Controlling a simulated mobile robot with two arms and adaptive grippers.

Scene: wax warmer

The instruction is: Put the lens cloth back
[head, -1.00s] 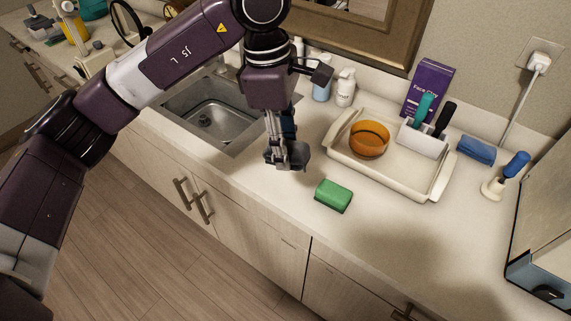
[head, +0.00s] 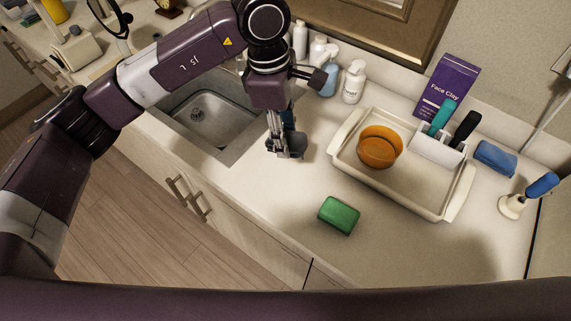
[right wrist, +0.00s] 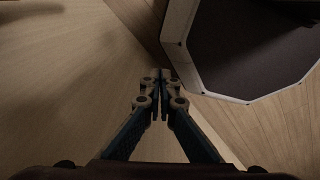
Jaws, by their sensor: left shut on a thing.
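My left gripper (head: 286,147) points down over the counter, just right of the sink. It is shut on a small dark grey thing, mostly hidden by the fingers; I cannot tell for sure that it is the lens cloth. A blue folded cloth (head: 496,157) lies on the counter at the right, beyond the tray and apart from both grippers. My right gripper (right wrist: 159,82) shows in the right wrist view with its fingertips together and nothing visible between them, above a wood-look surface.
A cream tray (head: 348,170) holds an orange bowl (head: 379,150) and a white caddy (head: 437,151). A green sponge (head: 339,215) lies in front of it. A purple box (head: 447,85), bottles and a blue-handled tool (head: 526,195) stand around.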

